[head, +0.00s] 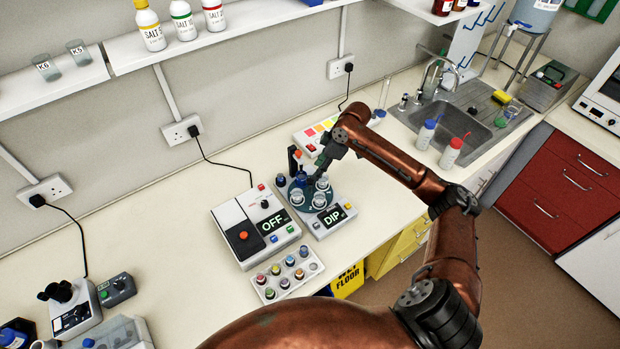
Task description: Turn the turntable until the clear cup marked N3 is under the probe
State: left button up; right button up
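The turntable (308,207) is a small dark green disc on a grey unit whose display reads DIP (333,216). Several small cups stand on it. Clear cups show at the front left (297,197), the front (319,201) and the right (322,184). Dark blue items show at its back and left. The cup markings are too small to read, so I cannot tell which is N3. A dark upright (293,159) stands at the back of the unit; the probe itself is not clear. My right gripper (318,171) is low at the turntable's back right, its fingers too small to judge. My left gripper is out of view.
A box reading OFF (257,226) stands close left of the turntable unit. A rack of coloured vials (287,276) lies in front. A panel with coloured squares (314,134) is behind. The sink (459,124) and two wash bottles are at right.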

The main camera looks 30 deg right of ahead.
aim_at(311, 180)
jog(key=x, duration=0.6)
jog(key=shift+f, duration=0.3)
jog(key=shift+c, duration=0.2)
grip_shut()
